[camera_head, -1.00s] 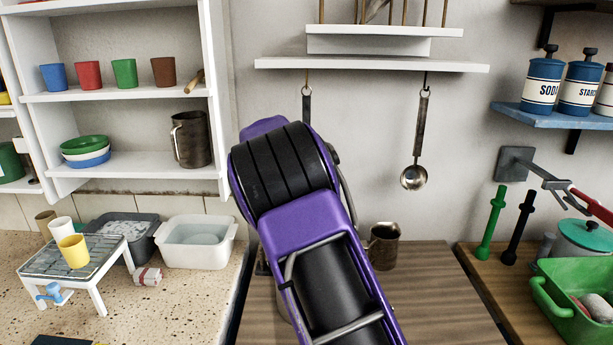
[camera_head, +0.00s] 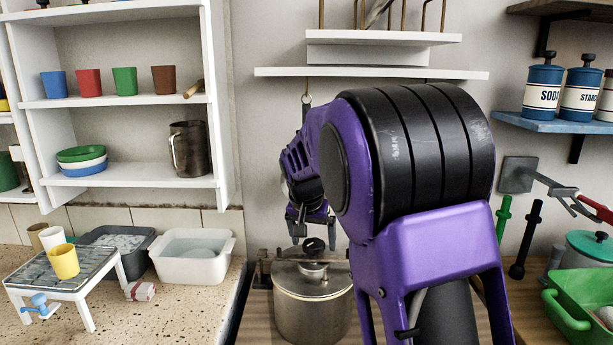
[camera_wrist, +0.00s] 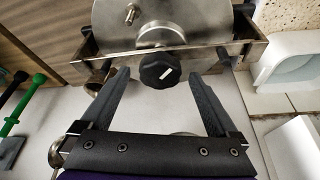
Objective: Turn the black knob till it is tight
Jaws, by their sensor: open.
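In the head view the knob (camera_head: 313,247) shows small and dark above the lid of the steel pot (camera_head: 312,305). My gripper (camera_wrist: 156,76) is open, with one finger on each side of the knob and a gap on both sides. In the head view my gripper (camera_head: 312,238) points down over the pot. I cannot tell its exact height above the knob.
A white basin (camera_head: 195,256) and a small rack with a yellow cup (camera_head: 64,262) stand on the left counter. A green tub (camera_head: 580,305) is at right. My arm hides the wooden top's middle.

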